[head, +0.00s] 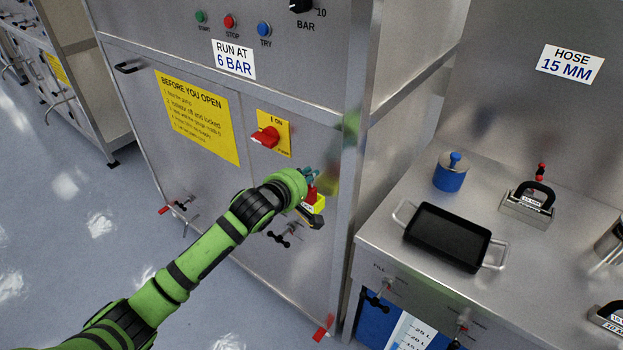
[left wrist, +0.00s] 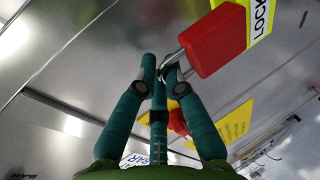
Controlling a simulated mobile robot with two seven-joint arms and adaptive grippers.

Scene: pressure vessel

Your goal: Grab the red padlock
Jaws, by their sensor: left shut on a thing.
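The red padlock (left wrist: 216,41) shows large in the left wrist view, its body up and to the right of my fingertips. Its metal shackle reaches down to them. My left gripper (left wrist: 161,72) is shut on the padlock at the shackle. In the head view the left gripper (head: 309,178) is at the cabinet front, low near its right edge. A small part of the padlock (head: 312,196) shows just below the fingers, in front of a yellow label (head: 319,205). The wrist hides much of this spot. I cannot tell whether the padlock still touches its holder. My right gripper is not in view.
The red rotary switch (head: 266,137) on its yellow plate is up and left of my gripper. Valve handles (head: 284,235) stick out below my wrist. A steel bench (head: 385,215) with a black tray (head: 447,237) stands right. The floor at left is clear.

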